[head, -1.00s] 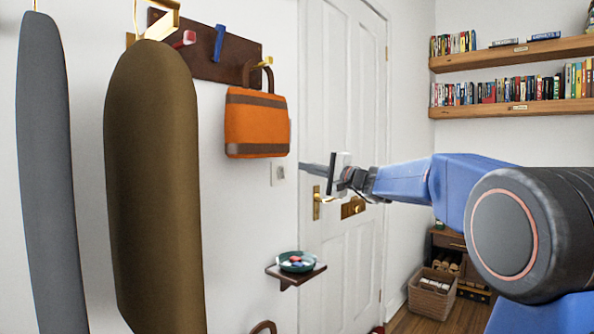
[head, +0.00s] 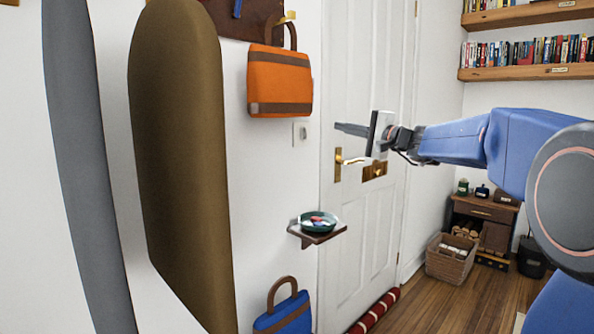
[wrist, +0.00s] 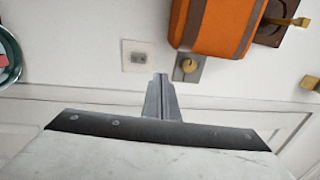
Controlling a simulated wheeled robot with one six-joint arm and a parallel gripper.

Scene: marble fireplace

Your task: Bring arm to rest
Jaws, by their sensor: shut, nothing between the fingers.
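My blue arm (head: 455,142) reaches in from the right in the head view, held up in front of the white door (head: 362,250). My gripper (head: 352,129) points left towards the wall, with its fingers together and nothing between them. In the wrist view, my gripper (wrist: 162,82) shows as one narrow grey shape in front of the wall. The brass door handle (head: 349,160) is just below it in the head view.
An orange bag (head: 280,82) hangs left of my gripper. A small shelf (head: 325,236) bears a green dish (head: 318,222) below. A blue bag (head: 284,312) and a rolled red item (head: 375,311) are lower. A brown padded shape (head: 180,150) fills the left.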

